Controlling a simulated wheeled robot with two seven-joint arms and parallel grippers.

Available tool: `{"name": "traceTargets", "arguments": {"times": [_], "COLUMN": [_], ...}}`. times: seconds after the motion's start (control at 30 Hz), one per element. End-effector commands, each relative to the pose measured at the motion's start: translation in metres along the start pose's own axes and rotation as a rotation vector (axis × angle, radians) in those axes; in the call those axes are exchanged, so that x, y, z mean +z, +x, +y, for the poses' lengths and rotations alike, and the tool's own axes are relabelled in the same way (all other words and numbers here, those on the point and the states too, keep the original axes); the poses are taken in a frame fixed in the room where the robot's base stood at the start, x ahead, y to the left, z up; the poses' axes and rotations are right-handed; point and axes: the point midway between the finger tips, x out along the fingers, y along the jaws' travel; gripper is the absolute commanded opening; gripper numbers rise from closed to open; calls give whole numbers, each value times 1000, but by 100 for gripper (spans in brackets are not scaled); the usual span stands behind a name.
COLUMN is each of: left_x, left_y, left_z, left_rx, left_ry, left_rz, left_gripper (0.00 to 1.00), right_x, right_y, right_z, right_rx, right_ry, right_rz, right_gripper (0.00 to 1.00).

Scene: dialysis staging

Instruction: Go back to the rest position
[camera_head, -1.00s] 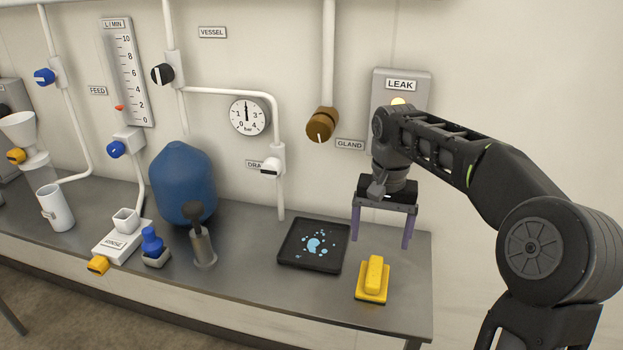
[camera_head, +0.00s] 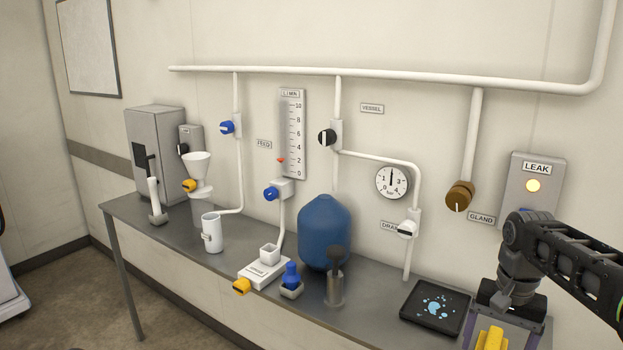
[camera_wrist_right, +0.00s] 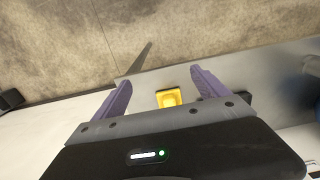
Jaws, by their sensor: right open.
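My right gripper (camera_head: 505,330) is at the lower right of the head view, over the right end of the bench. Its purple fingers are spread apart with nothing between the tips that I can see held. A yellow block (camera_head: 491,340) shows at the bottom edge of the head view, partly cut off, in front of the gripper. In the right wrist view the gripper (camera_wrist_right: 160,90) is open, and the yellow block (camera_wrist_right: 170,98) appears between the two fingers, beyond them. Whether they touch it is unclear. My left gripper is not in view.
A black tray (camera_head: 434,307) with blue spots lies left of the gripper. The LEAK panel (camera_head: 532,188) with a lit lamp is on the wall behind. A blue vessel (camera_head: 325,232), white jug (camera_head: 211,233), funnel (camera_head: 197,166), pipes and valves stand further left.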

Motion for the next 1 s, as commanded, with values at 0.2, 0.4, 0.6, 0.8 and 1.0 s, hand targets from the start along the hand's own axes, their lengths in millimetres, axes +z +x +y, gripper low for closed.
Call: {"name": "traceTargets", "arguments": {"times": [0.2, 0.4, 0.6, 0.8, 1.0], "left_x": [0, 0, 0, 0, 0], "left_y": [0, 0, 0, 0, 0], "left_z": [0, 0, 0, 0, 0], "left_rx": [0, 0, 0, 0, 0], "left_ry": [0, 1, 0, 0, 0], "left_rz": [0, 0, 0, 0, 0], "left_gripper": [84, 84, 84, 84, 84], "right_x": [2, 7, 24, 71, 182], "right_y": [27, 65, 123, 209, 323], "right_z": [-17, -41, -75, -120, -154], "right_rx": [-23, -60, -119, -212, -333], "right_ry": [-47, -109, -193, -301, -410], "right_rz": [-10, -25, -46, -82, -124], "right_gripper": [84, 84, 84, 84, 84]}}
